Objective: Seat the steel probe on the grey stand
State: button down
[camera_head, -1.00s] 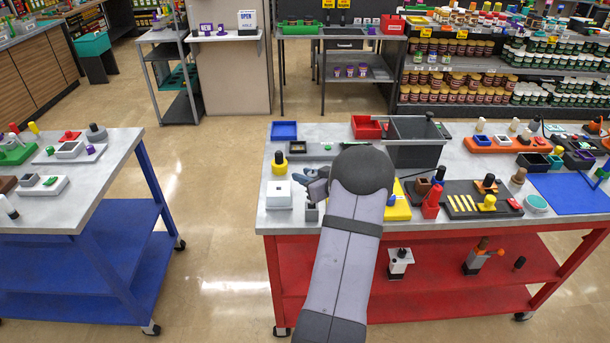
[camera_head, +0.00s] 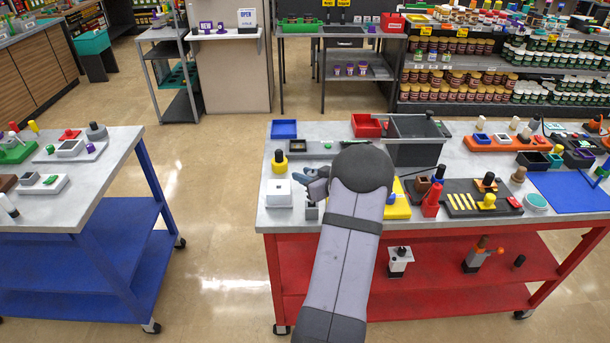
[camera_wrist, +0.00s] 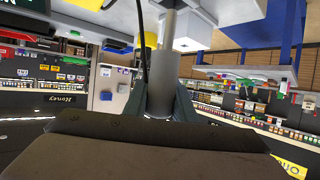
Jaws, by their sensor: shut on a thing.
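My gripper (camera_head: 317,188) is over the front left part of the red-framed table, beside the white box. In the wrist view, my gripper (camera_wrist: 160,108) is shut on the steel probe (camera_wrist: 163,75), a grey cylinder with a thinner, lighter shaft that runs toward the top of the picture. A small grey block, which looks like the grey stand (camera_head: 312,213), is directly below my gripper in the head view.
A white box (camera_head: 278,194) stands just left of the stand, with a yellow piece with a black knob (camera_head: 280,163) behind it. A yellow block (camera_head: 397,204) and a red piece (camera_head: 432,202) are on the right. The dark grey bin (camera_head: 415,153) stands behind.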

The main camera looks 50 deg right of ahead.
jog(key=shift+f+b, duration=1.4)
jog(key=shift+f, duration=1.15)
dwell(1.4)
dwell(0.3)
jog(key=c, duration=1.4)
grip_release()
jog(key=shift+r, duration=0.1)
jog(key=shift+r+p, duration=4.3)
jog(key=shift+r, duration=0.1)
